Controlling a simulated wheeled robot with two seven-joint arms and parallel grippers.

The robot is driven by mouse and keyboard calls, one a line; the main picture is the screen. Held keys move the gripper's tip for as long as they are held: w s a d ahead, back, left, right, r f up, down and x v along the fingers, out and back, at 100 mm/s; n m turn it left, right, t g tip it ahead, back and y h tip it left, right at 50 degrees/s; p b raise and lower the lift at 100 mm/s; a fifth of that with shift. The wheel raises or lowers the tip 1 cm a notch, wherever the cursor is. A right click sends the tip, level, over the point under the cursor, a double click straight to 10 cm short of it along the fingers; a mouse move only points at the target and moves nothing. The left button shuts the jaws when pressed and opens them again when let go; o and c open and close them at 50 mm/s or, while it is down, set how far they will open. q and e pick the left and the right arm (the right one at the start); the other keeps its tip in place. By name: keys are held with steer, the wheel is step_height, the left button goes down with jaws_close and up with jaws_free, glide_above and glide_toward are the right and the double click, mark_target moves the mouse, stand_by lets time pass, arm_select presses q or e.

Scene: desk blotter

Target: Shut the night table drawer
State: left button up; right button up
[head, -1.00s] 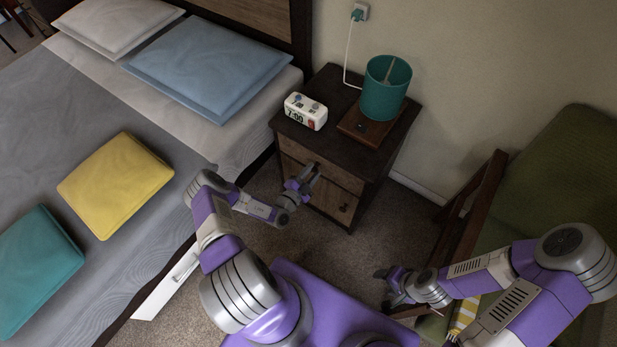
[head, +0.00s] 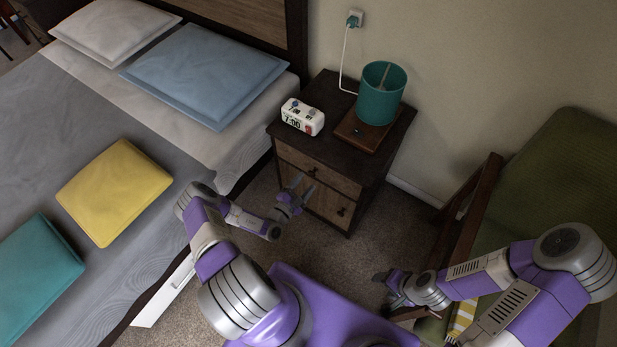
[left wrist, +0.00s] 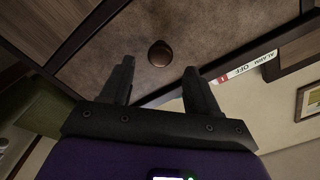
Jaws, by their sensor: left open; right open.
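The dark brown night table (head: 396,140) stands between the bed and the chair. Its upper drawer (head: 340,182) looks flush with the frame, as far as I can tell. The drawer's round dark knob (head: 313,171) also shows in the left wrist view (left wrist: 160,53), beyond my fingertips. The lower front, with its own knob (head: 341,211), looks closed too. My left gripper (head: 302,187) is open and empty, apart from the drawer front; its two spread fingers (left wrist: 158,83) point at it in the left wrist view. My right gripper (head: 383,286) is open and empty, low beside the chair.
The bed (head: 215,150) with pillows and cushions is at the left. A green armchair (head: 545,180) is at the right. Carpet lies clear before the table.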

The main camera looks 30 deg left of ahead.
arm_select(q)
steer(key=s, duration=0.3)
steer(key=shift+s+a+p, duration=0.1)
steer(key=shift+s+p, duration=0.2)
steer(key=shift+s, duration=0.1)
steer(key=s+d+r+m+g+h+p, duration=0.1)
steer(key=s+d+r+m+g+h, duration=0.2)
steer(key=d+m, duration=0.4)
steer(key=s+d+r+m+g+h+p, duration=0.1)
steer(key=s+d+m+g+h, duration=0.1)
steer(key=d+m+g+h, duration=0.4)
steer(key=s+d+r+m+g+h, duration=0.2)
steer(key=s+d+m+g+h, duration=0.15)
steer(key=d+m, duration=0.5)
steer(key=s+r+m+g+y+p, duration=0.25)
steer(key=s+m+g+y, duration=0.55)
steer(key=m, duration=1.5)
steer(key=r+m+t, duration=0.1)
steer(key=m, duration=0.4)
steer(key=a+r+m+t+y+p, duration=0.1)
steer(key=r+m, duration=0.1)
steer(key=m, duration=0.2)
steer(key=r+m+t+p, duration=0.1)
steer(key=m, duration=0.4)
steer(key=shift+w+a+r+m+y, duration=0.2)
steer(key=shift+a+r+m+y, duration=0.05)
steer(key=shift+r+m, duration=0.1)
